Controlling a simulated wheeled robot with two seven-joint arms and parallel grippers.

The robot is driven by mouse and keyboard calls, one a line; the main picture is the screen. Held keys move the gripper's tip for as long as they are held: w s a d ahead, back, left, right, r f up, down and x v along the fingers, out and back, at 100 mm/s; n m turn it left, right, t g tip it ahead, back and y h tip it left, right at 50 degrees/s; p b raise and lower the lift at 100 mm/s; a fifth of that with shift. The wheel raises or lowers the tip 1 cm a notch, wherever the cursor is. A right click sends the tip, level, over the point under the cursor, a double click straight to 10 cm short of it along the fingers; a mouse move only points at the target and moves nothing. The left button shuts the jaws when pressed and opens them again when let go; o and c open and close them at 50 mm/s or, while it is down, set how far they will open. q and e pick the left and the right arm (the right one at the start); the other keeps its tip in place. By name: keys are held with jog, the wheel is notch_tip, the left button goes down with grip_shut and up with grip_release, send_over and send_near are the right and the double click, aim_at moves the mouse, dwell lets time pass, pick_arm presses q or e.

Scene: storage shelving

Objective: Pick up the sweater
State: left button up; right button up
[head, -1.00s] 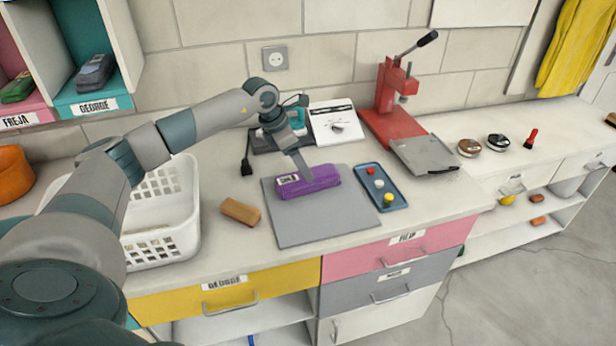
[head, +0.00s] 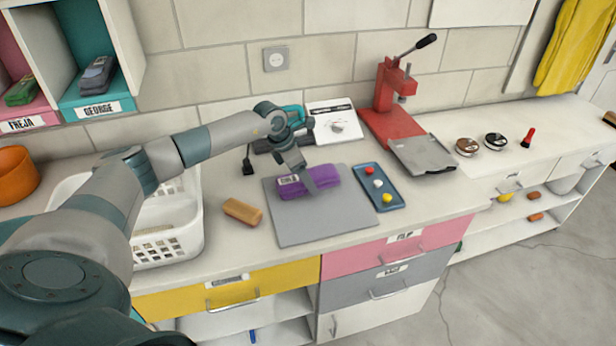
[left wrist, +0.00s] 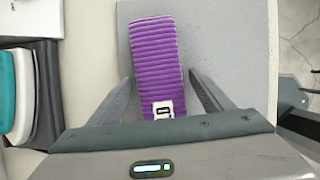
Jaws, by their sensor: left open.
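The sweater (head: 318,178) is a folded purple ribbed bundle with a white label, lying on a grey mat (head: 318,226) on the counter. It also shows in the left wrist view (left wrist: 157,62), lengthwise between the two fingers, with its labelled end nearest the palm. My left gripper (head: 308,185) is over the sweater, pointing down, and hides part of it in the head view. In the left wrist view my left gripper (left wrist: 160,88) is open, with a finger on each side of the sweater and small gaps.
A white basket (head: 165,230) and a tan brush-like block (head: 242,211) are on the left. A blue tray with coloured buttons (head: 378,187) lies just right of the mat. A red press (head: 392,110) stands behind, near a white scale (head: 332,122).

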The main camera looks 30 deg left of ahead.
pick_arm(q)
jog(key=shift+w+f, duration=0.1)
jog(key=shift+f, duration=0.15)
jog(key=c, duration=1.3)
jog(key=shift+r, duration=0.1)
